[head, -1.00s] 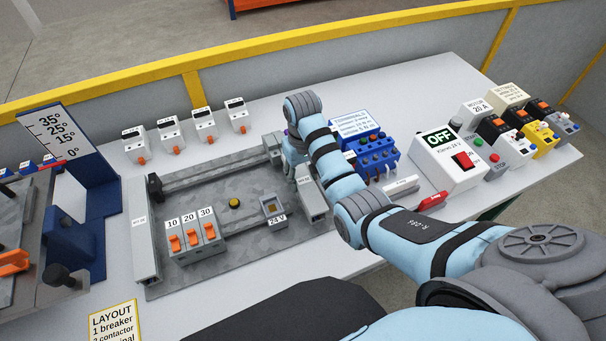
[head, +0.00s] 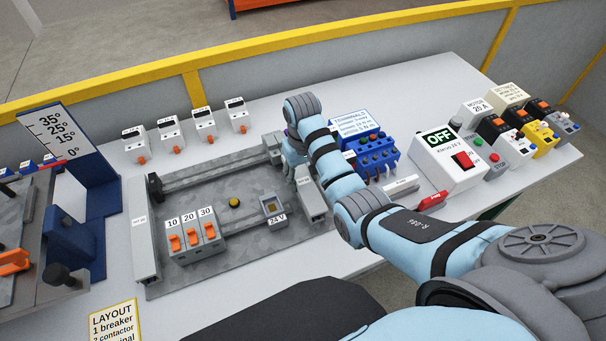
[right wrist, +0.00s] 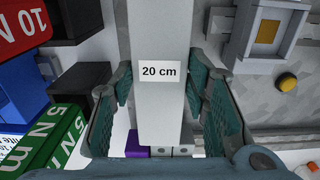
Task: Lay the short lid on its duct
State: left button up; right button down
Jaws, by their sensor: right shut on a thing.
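A grey bar-shaped short lid with a white "20 cm" label (right wrist: 160,100) runs between the fingers of my right gripper (right wrist: 152,88) in the right wrist view. The gripper is shut on it. In the head view my right gripper (head: 297,165) is at the right side of the grey mounting plate (head: 250,185), over the grey piece (head: 314,206) at that edge. The gripper and forearm hide part of this piece. I cannot tell whether the lid touches a duct beneath it. My left gripper is not in view.
Three breakers (head: 189,238) and a yellow button (head: 234,202) sit on the plate. A longer grey bar (head: 143,245) stands at its left edge. Blue terminals (head: 374,155) and a white OFF box (head: 450,160) stand to the right. Several small devices (head: 205,124) line the back.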

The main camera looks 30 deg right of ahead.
jog(key=shift+f, duration=0.1)
jog(key=c, duration=0.8)
grip_release()
jog(key=shift+c, duration=0.2)
